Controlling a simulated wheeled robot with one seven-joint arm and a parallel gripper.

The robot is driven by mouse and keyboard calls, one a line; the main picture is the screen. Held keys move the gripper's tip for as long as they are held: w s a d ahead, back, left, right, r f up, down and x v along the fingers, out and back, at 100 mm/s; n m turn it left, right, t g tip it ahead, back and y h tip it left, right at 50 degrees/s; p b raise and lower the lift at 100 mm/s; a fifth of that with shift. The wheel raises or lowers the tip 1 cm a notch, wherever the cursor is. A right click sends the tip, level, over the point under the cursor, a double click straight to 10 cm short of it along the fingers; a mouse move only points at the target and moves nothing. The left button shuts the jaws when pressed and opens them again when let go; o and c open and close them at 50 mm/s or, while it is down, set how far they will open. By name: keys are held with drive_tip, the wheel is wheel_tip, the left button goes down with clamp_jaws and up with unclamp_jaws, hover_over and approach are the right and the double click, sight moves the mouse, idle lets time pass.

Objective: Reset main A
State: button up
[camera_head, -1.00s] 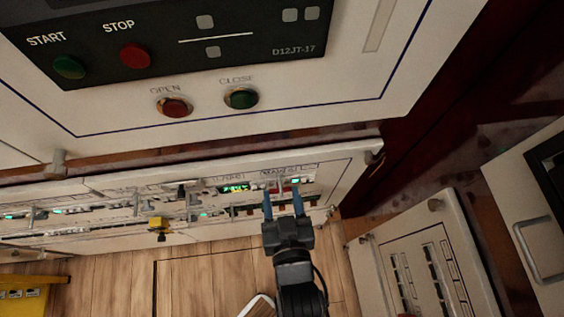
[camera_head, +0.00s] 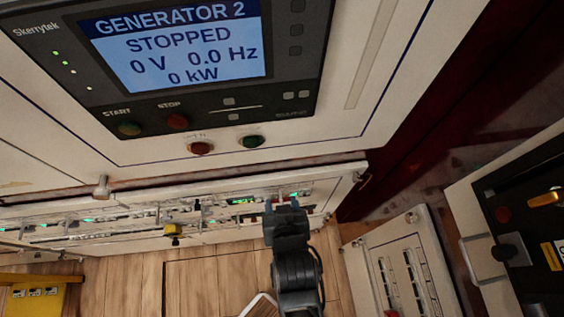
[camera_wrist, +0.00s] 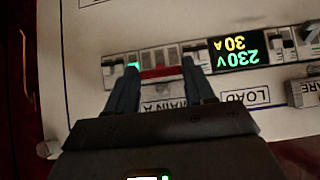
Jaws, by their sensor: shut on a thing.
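In the wrist view the panel shows upside down, with the label "MAIN A" (camera_wrist: 165,106) between my fingers. The main A breaker has a red handle bar (camera_wrist: 160,72) across a grey body. My gripper (camera_wrist: 160,77) has its blue fingers on either side of this red bar and is shut on it. A green light (camera_wrist: 133,65) glows beside the left fingertip. In the head view my gripper (camera_head: 283,205) reaches the right part of the breaker row and hides most of the breaker.
A lit display (camera_wrist: 236,49) reading 230V 30A and more breakers stand right of main A in the wrist view. In the head view, the generator 2 screen (camera_head: 180,50) reads STOPPED. A yellow tag or lock (camera_head: 172,231) hangs on the row. A white panel (camera_head: 395,265) stands at right.

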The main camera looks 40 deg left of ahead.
idle(0.3)
drive_tip(key=o, duration=1)
drive_tip(key=shift+o, duration=0.2)
drive_tip(key=v, duration=0.7)
drive_tip(key=shift+s+d+r+b, duration=0.15)
drive_tip(key=shift+d+r+b, duration=0.1)
drive_tip(key=shift+b, duration=0.1)
